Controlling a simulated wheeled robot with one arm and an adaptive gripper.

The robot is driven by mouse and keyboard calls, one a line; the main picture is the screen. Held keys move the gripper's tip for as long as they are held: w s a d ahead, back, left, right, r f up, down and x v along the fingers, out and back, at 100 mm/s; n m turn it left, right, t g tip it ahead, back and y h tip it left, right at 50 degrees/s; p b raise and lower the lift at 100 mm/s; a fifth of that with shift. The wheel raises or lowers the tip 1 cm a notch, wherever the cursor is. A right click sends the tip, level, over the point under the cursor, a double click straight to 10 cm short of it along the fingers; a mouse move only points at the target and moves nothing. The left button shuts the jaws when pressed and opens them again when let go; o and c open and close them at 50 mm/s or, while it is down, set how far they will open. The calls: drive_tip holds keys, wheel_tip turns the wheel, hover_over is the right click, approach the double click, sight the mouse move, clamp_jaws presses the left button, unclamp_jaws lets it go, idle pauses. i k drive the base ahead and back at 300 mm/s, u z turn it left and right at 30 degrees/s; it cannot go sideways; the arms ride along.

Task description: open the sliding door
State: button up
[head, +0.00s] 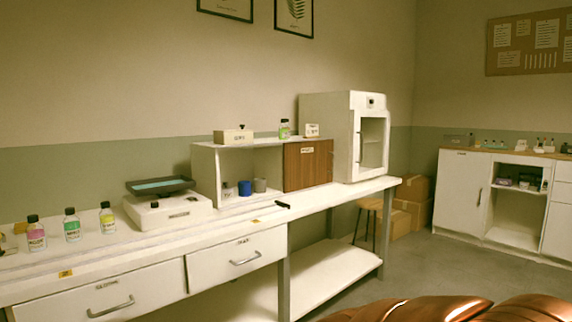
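A white open-fronted cabinet (204,172) stands on the long white bench against the wall. A brown wood-grain sliding door (308,168) with a small pale label near its top covers the cabinet's right part, hiding what is behind it. The left part is open and shows a blue cup (244,188), a grey cup (259,185) and a small labelled bottle (227,192). My gripper is not in view. Copper-coloured parts, seemingly of my own body, show at the bottom right, well apart from the door.
A white box-shaped appliance (341,140) stands close right of the cabinet. A small dark object (282,205) lies at the bench's front edge. A scale (168,211) and several bottles stand left. A stool (369,207) and cardboard boxes (409,201) are beyond. The floor (440,262) between bench and right-hand counter looks clear.

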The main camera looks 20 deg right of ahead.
sight(306, 164)
drive_tip(key=u, duration=0.55)
drive_tip(key=k, duration=0.1)
drive_tip(key=z, duration=1.7)
drive_tip(key=i, duration=1.35)
drive_tip(key=u, duration=0.7)
drive_tip(key=i, duration=0.6)
drive_tip(key=u, duration=0.55)
